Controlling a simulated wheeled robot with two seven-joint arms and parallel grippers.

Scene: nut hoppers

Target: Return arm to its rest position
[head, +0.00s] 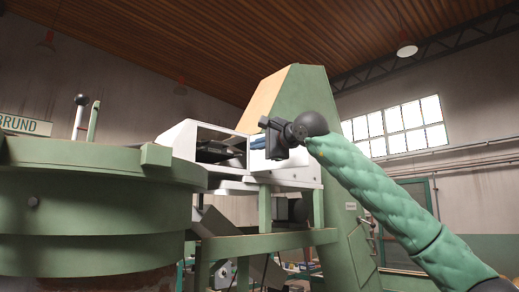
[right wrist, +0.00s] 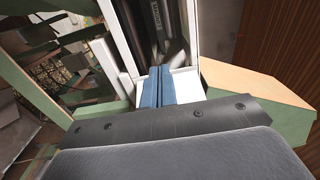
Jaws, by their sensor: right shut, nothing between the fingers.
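My right arm, in a green padded sleeve (head: 385,190), comes in from the lower right in the head view and reaches up and left. My right gripper (head: 255,143) is at the right end of the white open-fronted housing (head: 180,140), in front of the tall green column. Its blue fingers lie side by side and shut with nothing between them in the right wrist view (right wrist: 158,85). White housing parts show around and beyond the fingers there. Whether they touch anything is unclear. My left gripper is in neither view.
A large round green drum (head: 90,215) fills the left of the head view. Green posts and a curved rail (head: 265,243) stand below the housing. A tall green column (head: 310,95) with a tan face rises behind my gripper. The space above my right arm looks open.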

